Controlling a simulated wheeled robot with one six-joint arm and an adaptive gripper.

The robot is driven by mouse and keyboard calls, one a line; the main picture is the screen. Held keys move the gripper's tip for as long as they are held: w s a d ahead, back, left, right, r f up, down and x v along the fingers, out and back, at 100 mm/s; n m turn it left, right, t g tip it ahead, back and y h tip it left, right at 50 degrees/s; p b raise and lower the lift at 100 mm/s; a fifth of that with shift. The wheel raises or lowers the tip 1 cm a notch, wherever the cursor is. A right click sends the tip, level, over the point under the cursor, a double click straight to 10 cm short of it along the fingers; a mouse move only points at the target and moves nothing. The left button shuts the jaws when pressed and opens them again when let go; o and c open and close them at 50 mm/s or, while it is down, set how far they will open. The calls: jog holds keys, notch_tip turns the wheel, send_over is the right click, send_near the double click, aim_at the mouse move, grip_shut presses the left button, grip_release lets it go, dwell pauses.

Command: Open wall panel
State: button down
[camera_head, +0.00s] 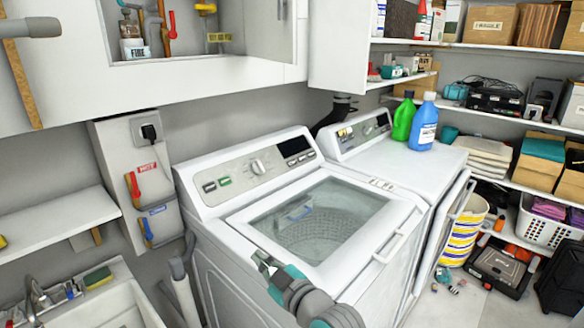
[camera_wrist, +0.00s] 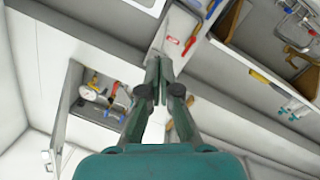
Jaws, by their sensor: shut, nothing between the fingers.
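The wall panel is a recessed box (camera_head: 165,45) in the white upper wall at upper left, with pipes, a red handle and a yellow valve inside. Its grey door (camera_head: 268,32) stands swung out at the right side of the recess. The wrist view shows the recess (camera_wrist: 108,100) left of the fingers, with a round gauge and coloured handles inside, and the door (camera_wrist: 68,95) beside it. My gripper (camera_wrist: 160,62) has its two fingers together and empty. In the head view my arm's end (camera_head: 270,265) is over the front of the washer, below and apart from the panel.
A grey valve box (camera_head: 118,160) with red and blue handles is on the wall under the panel. A washer (camera_head: 300,210) and dryer (camera_head: 395,165) stand in the middle. Green and blue bottles stand on the dryer. Loaded shelves (camera_head: 480,47) are at right, a sink (camera_head: 95,300) at lower left.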

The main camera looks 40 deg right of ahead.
jog(key=w+d+r+n, duration=0.2)
jog(key=r, duration=0.4)
jog(key=w+d+r+n, duration=0.1)
jog(key=w+d+r, duration=0.15)
jog(key=r, duration=0.35)
jog(key=n, duration=0.6)
send_near(292, 53)
jog(key=w+a+f, duration=0.5)
jog(key=a+f, duration=0.1)
jog(key=f, duration=0.4)
jog(key=s+r+n, duration=0.4)
jog(key=s+r, duration=0.1)
jog(key=r, duration=0.5)
jog(key=w+d, duration=0.2)
jog(key=w, duration=0.8)
jog(key=shift+s+d+f+t+y, duration=0.1)
jog(key=shift+s+d, duration=0.2)
jog(key=shift+d, duration=0.25)
jog(key=shift+s+d+t+y, duration=0.1)
jog(key=shift+s+d, duration=0.15)
jog(key=shift+d, duration=0.3)
jog(key=shift+s+d+f+t+y, duration=0.1)
jog(key=shift+s+d, duration=0.2)
jog(key=shift+d, duration=0.25)
jog(key=shift+d, duration=0.1)
